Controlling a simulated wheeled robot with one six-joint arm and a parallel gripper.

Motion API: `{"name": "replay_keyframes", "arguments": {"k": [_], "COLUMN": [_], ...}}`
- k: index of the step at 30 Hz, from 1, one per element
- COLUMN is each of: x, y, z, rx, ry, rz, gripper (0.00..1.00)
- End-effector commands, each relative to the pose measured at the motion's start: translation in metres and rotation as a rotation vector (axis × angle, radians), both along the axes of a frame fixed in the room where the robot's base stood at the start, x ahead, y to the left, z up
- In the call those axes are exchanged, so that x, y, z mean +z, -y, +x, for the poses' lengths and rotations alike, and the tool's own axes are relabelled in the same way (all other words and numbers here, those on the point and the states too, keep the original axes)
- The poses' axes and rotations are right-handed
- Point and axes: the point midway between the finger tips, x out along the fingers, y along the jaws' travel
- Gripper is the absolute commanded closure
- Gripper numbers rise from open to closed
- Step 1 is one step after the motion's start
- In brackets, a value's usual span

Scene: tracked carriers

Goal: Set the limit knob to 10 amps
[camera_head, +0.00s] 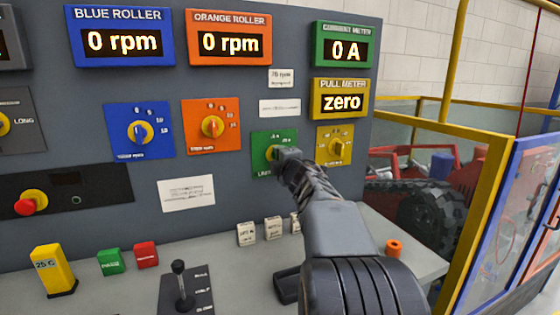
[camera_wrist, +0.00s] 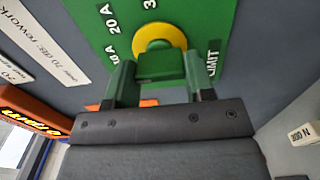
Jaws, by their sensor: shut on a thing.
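The limit knob (camera_wrist: 170,66) is a green handle on a round yellow base, set on a green plate (camera_wrist: 207,18) marked LIMIT in the wrist view. My gripper (camera_wrist: 161,70) has one finger on each side of the handle and is shut on it. Amp marks run along the plate; "20 A" reads clearly and a lower mark beside the left finger is partly cut off. Where the knob points cannot be told. In the head view, my gripper (camera_head: 288,154) covers much of the green plate (camera_head: 262,138). The green current meter (camera_head: 344,45) reads 0 A.
The blue roller dial (camera_head: 140,132), orange roller dial (camera_head: 212,127) and yellow pull dial (camera_head: 337,147) flank the green plate. A red stop button (camera_head: 25,207) sits at left. The desk below holds a lever (camera_head: 180,285), a yellow weight (camera_head: 52,270) and several small blocks.

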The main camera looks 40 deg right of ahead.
Motion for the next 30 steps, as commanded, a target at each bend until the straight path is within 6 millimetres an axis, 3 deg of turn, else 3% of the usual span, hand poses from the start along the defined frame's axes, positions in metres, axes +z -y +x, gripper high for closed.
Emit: {"name": "replay_keyframes", "arguments": {"k": [10,11,18,26,30], "x": [0.000,0.000,0.000,0.000,0.001], "y": [0.000,0.000,0.000,0.000,-0.003], "z": [0.000,0.000,0.000,-0.001,-0.013], "rx": [0.000,0.000,0.000,0.000,-0.002], "ry": [0.000,0.000,0.000,0.000,0.000], "rz": [-0.001,-0.001,-0.001,-0.001,-0.002], "gripper": [0.75,0.48,0.26,0.26,0.26]}}
